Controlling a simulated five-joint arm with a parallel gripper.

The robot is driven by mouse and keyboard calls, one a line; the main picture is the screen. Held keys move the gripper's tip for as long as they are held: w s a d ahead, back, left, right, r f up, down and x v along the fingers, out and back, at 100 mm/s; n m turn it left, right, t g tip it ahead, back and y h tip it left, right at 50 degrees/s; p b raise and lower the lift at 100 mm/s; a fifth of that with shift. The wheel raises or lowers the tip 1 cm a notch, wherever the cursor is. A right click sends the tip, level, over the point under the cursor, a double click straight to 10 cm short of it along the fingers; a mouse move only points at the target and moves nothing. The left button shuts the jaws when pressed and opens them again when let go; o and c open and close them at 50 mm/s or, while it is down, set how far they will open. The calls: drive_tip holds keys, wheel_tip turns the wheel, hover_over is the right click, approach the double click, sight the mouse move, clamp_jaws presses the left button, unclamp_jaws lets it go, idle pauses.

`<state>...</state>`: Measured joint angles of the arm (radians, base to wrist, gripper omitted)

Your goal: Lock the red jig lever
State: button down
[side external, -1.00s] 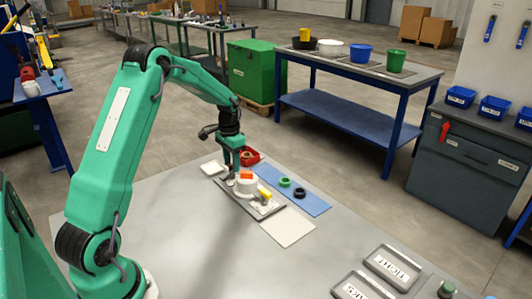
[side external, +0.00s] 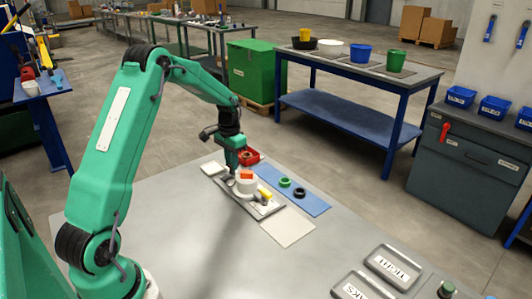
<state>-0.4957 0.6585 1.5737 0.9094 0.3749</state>
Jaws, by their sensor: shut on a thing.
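The jig is a long pale grey plate (side external: 264,211) on the table, with a white round body (side external: 245,187) on it. An orange-red piece (side external: 246,175) shows on top of the white body, and a yellow handle (side external: 265,195) lies to its right. My gripper (side external: 232,182) points down at the left side of the white body, low over the plate. It is shut on what seems to be the red jig lever; the lever is small and mostly hidden by the fingers.
A blue mat (side external: 310,201) with a green ring (side external: 285,182) and a black ring (side external: 299,192) lies to the right. A beige sheet (side external: 289,228) lies in front. Labelled trays (side external: 393,268) are at front right.

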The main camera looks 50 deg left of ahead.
drive_tip(key=n, duration=0.8)
drive_tip(key=shift+r+n, duration=0.1)
drive_tip(key=shift+n, duration=0.2)
drive_tip(key=n, duration=0.4)
drive_tip(key=shift+n, duration=1.9)
drive_tip(key=c, duration=1.4)
unclamp_jaws()
drive_tip(key=shift+o, duration=0.2)
